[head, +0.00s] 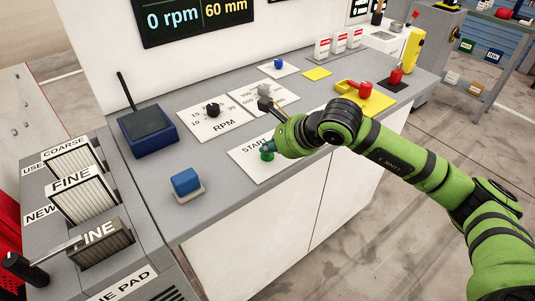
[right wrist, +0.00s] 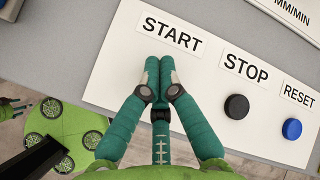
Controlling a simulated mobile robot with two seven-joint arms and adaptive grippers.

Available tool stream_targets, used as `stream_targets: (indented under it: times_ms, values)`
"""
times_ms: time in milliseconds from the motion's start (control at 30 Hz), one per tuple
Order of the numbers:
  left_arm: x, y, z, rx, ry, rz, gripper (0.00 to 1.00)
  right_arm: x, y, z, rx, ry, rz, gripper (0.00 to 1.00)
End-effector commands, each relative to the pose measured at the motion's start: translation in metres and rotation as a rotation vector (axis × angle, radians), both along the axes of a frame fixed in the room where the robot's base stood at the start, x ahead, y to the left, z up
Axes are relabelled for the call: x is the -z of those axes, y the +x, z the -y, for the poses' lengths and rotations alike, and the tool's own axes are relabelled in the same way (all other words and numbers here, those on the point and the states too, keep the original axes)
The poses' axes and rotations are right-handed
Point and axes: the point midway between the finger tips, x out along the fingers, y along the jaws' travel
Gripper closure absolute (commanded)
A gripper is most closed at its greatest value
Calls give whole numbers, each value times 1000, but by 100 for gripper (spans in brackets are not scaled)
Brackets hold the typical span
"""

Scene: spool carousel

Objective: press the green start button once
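The green start button (head: 267,154) stands on a white panel beside the START label (head: 254,145), which also shows in the right wrist view (right wrist: 172,32). My right gripper (head: 272,146) is right at the button in the head view. In the right wrist view its teal fingers (right wrist: 159,62) are together, with nothing seen between them. They point at the panel just below the START label and hide the button there. I cannot tell whether they touch it. My left gripper does not show in the head view.
A black STOP button (right wrist: 237,107) and a blue RESET button (right wrist: 292,129) lie to the right on the same panel. A blue block (head: 185,181) stands near the bench's front edge. The RPM dial (head: 213,110) is behind, and a dark blue box (head: 147,132) is at left.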

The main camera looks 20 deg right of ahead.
Motion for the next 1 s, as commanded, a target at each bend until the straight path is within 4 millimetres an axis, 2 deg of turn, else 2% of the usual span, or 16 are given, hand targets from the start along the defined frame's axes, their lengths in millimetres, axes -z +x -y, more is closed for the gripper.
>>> stream_targets:
  times_ms: [1000]
  values:
    - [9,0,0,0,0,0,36,7,0,0,-1,0,-2,100]
